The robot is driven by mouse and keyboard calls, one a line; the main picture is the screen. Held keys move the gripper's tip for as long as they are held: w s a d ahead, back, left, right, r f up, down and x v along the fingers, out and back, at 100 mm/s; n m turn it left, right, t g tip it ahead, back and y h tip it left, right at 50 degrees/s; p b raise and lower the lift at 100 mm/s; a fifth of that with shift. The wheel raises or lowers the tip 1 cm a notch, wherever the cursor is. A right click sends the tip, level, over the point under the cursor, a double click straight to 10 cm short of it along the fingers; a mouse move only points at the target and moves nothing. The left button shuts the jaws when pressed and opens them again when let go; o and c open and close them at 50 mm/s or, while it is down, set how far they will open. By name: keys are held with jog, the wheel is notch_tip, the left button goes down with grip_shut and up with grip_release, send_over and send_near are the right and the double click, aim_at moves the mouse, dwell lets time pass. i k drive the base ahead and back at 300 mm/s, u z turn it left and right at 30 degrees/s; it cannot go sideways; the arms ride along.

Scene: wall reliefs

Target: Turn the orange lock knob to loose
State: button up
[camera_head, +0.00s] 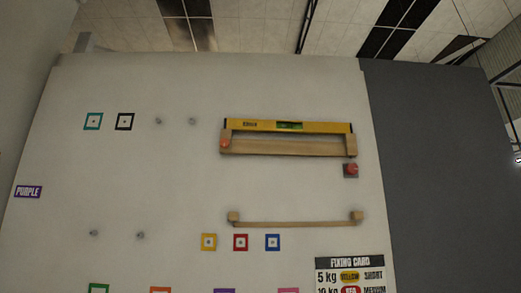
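An orange round knob (225,143) sits at the left end of the upper wooden rail (290,148) on the wall. A redder knob (352,170) sits on a small dark square plate just below the rail's right end. Both knobs are too small for me to tell which way they are turned. A yellow spirit level (288,126) with a green vial lies along the top of the upper rail. My gripper and arm are not in view.
A lower wooden rail (296,224) has a block at each end. Coloured square frames, grey wall pegs (141,235) and a purple label (28,191) are on the wall. A fixing card (350,262) is at lower right. A dark grey wall (435,180) stands at right.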

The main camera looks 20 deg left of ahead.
aim_at(224, 143)
jog(key=z, duration=0.15)
jog(key=i, duration=0.7)
jog(key=u, duration=0.7)
jog(key=i, duration=0.55)
jog(key=u, duration=0.6)
